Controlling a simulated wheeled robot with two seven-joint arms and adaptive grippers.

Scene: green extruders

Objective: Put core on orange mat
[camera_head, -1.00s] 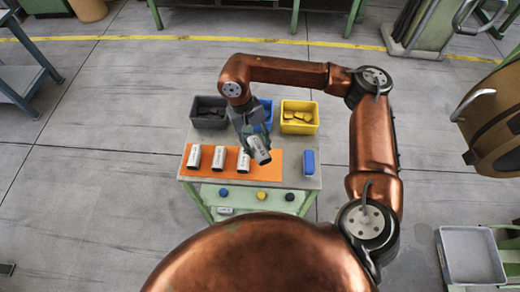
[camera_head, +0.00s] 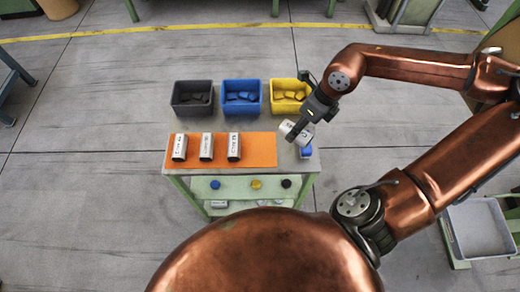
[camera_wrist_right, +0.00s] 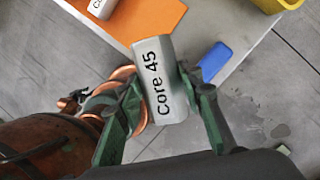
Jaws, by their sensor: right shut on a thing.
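My right gripper (camera_head: 300,130) is shut on a grey-white core (camera_head: 288,128) and holds it tilted above the table's right side, just right of the orange mat (camera_head: 259,150). In the right wrist view the core (camera_wrist_right: 155,60) reads "Core 45" and sits between both fingers of the gripper (camera_wrist_right: 160,92). The mat also shows at the top of that view (camera_wrist_right: 155,14). Three other cores, left (camera_head: 180,147), middle (camera_head: 206,147) and right (camera_head: 234,147), stand in a row on the mat. The mat's right end is bare. My left gripper is not in view.
A grey bin (camera_head: 192,110), a blue bin (camera_head: 241,110) and a yellow bin (camera_head: 284,106) stand along the table's back, with small parts inside. Coloured buttons line the front.

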